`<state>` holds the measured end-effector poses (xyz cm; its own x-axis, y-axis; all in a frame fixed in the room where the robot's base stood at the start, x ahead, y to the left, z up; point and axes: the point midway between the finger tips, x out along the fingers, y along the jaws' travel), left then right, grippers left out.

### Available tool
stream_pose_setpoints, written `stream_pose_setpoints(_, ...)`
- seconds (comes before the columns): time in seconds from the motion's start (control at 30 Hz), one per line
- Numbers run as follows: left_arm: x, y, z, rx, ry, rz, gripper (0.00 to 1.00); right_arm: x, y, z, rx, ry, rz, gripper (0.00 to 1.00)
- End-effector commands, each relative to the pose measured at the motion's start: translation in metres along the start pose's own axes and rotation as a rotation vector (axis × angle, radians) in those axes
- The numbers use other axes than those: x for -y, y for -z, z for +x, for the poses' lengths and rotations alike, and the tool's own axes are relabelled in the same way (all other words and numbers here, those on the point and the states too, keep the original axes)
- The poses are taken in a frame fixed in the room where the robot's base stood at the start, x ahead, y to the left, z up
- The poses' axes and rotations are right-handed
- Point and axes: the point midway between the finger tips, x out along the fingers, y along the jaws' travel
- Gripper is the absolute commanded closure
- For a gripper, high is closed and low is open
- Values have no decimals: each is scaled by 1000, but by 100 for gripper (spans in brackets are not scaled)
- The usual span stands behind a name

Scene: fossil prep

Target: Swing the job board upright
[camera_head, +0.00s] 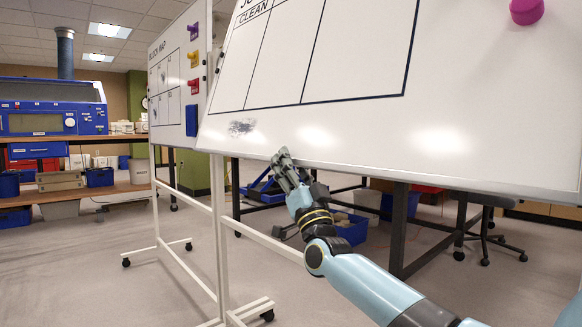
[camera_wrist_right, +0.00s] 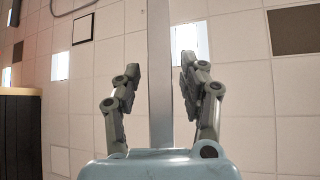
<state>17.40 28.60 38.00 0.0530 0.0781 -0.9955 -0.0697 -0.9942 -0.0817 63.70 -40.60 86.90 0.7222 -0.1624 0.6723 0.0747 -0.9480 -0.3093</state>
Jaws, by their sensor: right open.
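The job board (camera_head: 360,140) is a large white board with a black-lined table headed "CLEAN" and a grey smudge near its lower left. It fills the upper right of the head view and leans on its stand, tilted rather than upright. My right gripper (camera_head: 282,158) is at the board's lower edge, left of the middle. In the right wrist view its fingers (camera_wrist_right: 160,75) are spread apart, with the board's thin edge (camera_wrist_right: 160,45) running between them; gaps show on both sides. I cannot tell whether a finger touches. My left gripper is out of view.
A second whiteboard (camera_head: 158,90), marked as a block map with coloured magnets, stands at left. The white wheeled stand (camera_head: 218,235) is beneath the job board's left end. A dark-legged table (camera_head: 400,230) and blue bins (camera_head: 352,228) are behind. Open floor (camera_head: 80,270) lies at left.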

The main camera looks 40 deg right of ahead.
Motion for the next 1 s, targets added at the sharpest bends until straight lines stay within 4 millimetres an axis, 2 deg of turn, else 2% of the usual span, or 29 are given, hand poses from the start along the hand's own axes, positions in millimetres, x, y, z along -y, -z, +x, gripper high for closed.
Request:
stream_pose_setpoints(0.3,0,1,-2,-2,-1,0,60,0,0,4,0,0,0,58)
stream_pose_setpoints(0.63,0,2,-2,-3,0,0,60,0,0,4,0,0,0,100)
stream_pose_setpoints(1.0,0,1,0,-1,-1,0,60,-1,0,3,1,1,-3,100)
